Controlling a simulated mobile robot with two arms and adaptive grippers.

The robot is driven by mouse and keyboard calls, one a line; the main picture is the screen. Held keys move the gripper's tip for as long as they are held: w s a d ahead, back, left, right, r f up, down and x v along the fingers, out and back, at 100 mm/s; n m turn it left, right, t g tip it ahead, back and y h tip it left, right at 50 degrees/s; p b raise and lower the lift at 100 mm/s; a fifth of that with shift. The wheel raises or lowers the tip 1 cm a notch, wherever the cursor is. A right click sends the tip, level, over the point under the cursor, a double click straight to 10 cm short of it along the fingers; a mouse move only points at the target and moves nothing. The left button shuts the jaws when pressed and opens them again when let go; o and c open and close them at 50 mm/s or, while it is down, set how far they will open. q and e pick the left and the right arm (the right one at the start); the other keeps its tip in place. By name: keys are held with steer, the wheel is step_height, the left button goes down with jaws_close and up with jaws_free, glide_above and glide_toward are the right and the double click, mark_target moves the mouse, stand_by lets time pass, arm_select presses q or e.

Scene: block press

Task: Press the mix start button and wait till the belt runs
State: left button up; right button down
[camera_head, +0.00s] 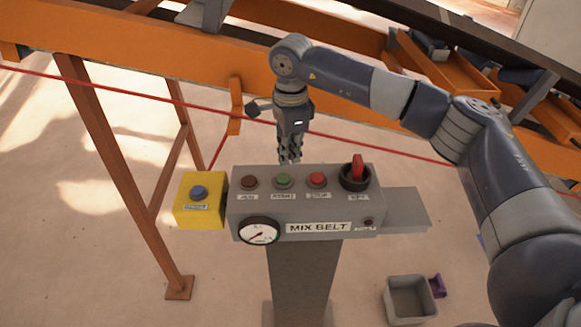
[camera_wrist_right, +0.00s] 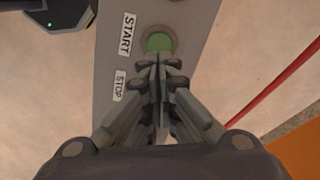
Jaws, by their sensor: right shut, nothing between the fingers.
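The grey MIX BELT control box (camera_head: 300,200) stands on a grey post in the head view. On its top are a brown button (camera_head: 249,182), the green start button (camera_head: 283,181), a red stop button (camera_head: 317,180) and a red selector knob (camera_head: 357,172). My right gripper (camera_head: 289,160) is shut and empty, pointing down at the box's far edge near the green button. In the right wrist view its fingertips (camera_wrist_right: 158,62) lie just below the green button (camera_wrist_right: 160,42), beside the START label. Whether they touch the panel I cannot tell. They hide the stop button there.
A yellow box with a blue button (camera_head: 199,192) adjoins the panel's left side. A red rope (camera_head: 140,93) and orange beam (camera_head: 150,65) run behind. A grey bin (camera_head: 408,298) stands on the floor at lower right. The belt's motion cannot be judged.

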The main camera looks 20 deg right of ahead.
mark_target(288, 178)
arm_select(q)
steer(key=shift+s+f+b, duration=0.2)
steer(key=shift+f+b, duration=0.8)
steer(key=shift+f, duration=0.6)
arm_select(e)
step_height(288, 178, up, 8)
steer(key=shift+s, duration=0.2)
arm_select(q)
steer(key=shift+a, duration=0.1)
arm_select(e)
steer(key=shift+f, duration=0.1)
arm_select(q)
steer(key=shift+w, duration=0.1)
